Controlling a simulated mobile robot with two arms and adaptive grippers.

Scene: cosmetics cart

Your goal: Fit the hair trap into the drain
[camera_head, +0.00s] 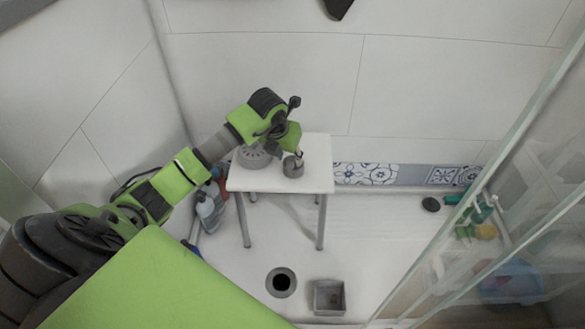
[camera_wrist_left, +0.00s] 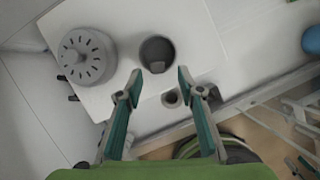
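A small grey cup-shaped piece (camera_head: 293,168) stands on a white table; it also shows in the left wrist view (camera_wrist_left: 157,50), with a lighter tab at its near rim. A wider grey slotted piece with a knob (camera_wrist_left: 86,56) sits to its left; it shows in the head view (camera_head: 254,158), partly behind my arm. I cannot tell which one is the hair trap. The round dark drain (camera_head: 282,282) is in the floor in front of the table. My left gripper (camera_head: 299,156) is open and empty, its fingertips apart just short of the cup in the wrist view (camera_wrist_left: 159,83). My right gripper is not in view.
The white table (camera_head: 318,178) has bare space at its right. A square grey box (camera_head: 329,298) sits right of the drain. Bottles (camera_head: 207,208) stand left of the table. A glass panel (camera_head: 480,170) and rack bound the right side. The floor between is clear.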

